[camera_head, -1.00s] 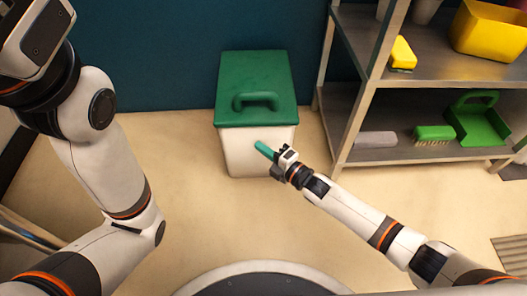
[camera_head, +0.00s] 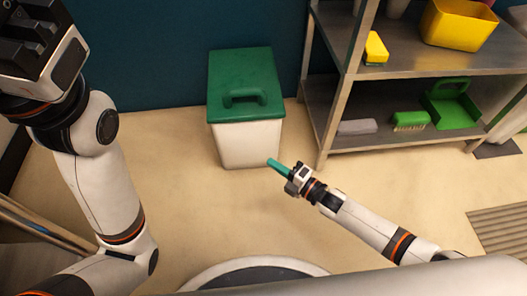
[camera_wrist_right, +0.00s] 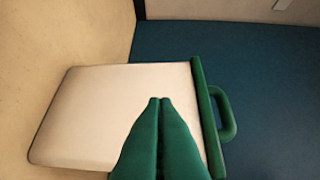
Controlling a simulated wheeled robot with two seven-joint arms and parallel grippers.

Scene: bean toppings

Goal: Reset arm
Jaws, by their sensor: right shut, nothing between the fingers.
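My right gripper (camera_head: 279,169) has green fingers and is shut with nothing between them. It is low in front of the white bin with its tips toward the bin's lower right corner, apart from it in the head view. In the right wrist view the two green fingers (camera_wrist_right: 160,125) lie together in front of the bin's white side. My left arm stands raised at the left; its dark gripper (camera_head: 30,45) is at the top left corner. Its fingers are cut off or unclear there.
The white bin (camera_head: 248,145) stands by the blue wall with its green lid (camera_head: 242,75) closed. A metal shelf (camera_head: 430,62) at the right holds a yellow tub (camera_head: 458,24), a yellow sponge (camera_head: 375,48), a green brush (camera_head: 409,121) and a green dustpan (camera_head: 450,104). The floor between is clear.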

